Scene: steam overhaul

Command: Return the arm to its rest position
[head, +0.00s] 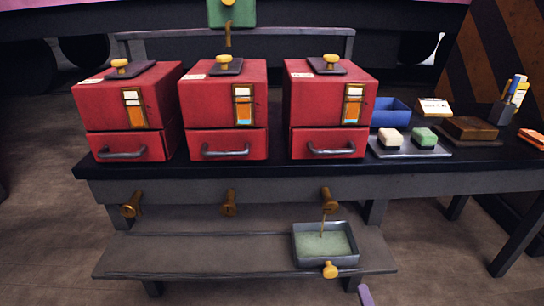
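Neither of my grippers can be made out in the head view, and no arm of mine is clearly seen. A small lavender piece (366,294) pokes in at the bottom edge, right of the middle; I cannot tell what it belongs to. No object is seen held.
Three red boxes, left (125,105), middle (222,105) and right (325,105), stand on a dark bench (275,168). Brass taps stick out below. A thin line runs from the right tap (329,198) into a grey tray (297,247) on the lower shelf (190,262).

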